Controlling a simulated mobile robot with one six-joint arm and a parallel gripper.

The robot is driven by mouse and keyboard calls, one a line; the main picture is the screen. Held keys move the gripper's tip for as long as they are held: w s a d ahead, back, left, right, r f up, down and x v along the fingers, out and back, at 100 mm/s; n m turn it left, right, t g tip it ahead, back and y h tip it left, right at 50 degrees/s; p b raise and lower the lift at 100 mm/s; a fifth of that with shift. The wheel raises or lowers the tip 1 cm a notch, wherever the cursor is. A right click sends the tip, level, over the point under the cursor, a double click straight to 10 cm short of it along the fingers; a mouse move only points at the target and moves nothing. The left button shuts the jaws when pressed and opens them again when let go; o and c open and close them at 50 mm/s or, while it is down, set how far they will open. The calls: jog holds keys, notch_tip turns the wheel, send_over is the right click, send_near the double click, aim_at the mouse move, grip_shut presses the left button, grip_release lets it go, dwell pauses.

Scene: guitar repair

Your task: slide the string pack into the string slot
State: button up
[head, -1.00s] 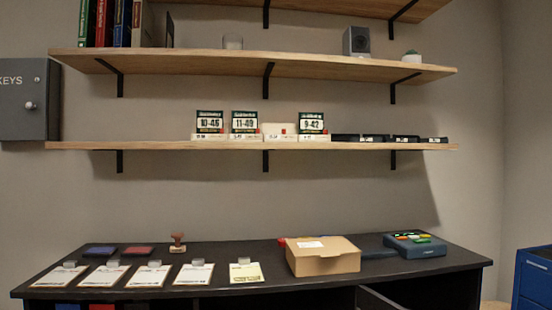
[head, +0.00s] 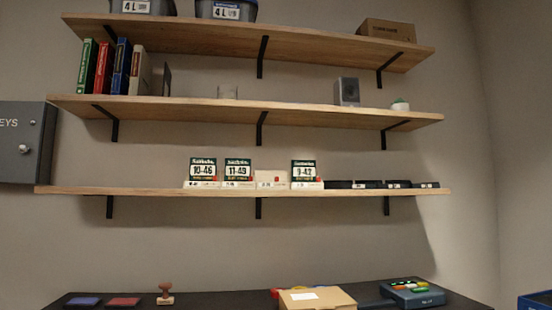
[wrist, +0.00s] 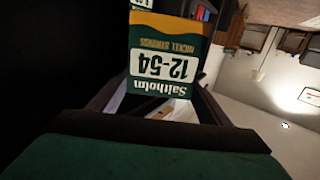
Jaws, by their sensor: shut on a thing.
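A green, white and yellow string pack (wrist: 165,65) marked 12-54 shows upside down in the wrist view. My gripper (wrist: 162,98) is shut on it, with dark fingers on either side. In the head view, a row of white holders stands on the lowest shelf. Packs marked 10-46 (head: 203,170), 11-49 (head: 238,170) and 9-42 (head: 303,171) stand upright in three of them. The string slot (head: 271,181) between 11-49 and 9-42 holds no pack. My gripper and the held pack are not in the head view.
Black boxes (head: 368,184) sit right of the holders on the lowest shelf (head: 150,192). A wooden shelf (head: 190,105) with books and a speaker (head: 347,91) is above. A cardboard box (head: 316,299) and stamp (head: 165,294) are on the bench below.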

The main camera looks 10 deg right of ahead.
notch_tip(320, 180, up, 18)
jog(key=p, duration=2.5)
jog(key=shift+r+p, duration=0.25)
jog(key=shift+p, duration=0.15)
jog(key=shift+s, duration=0.15)
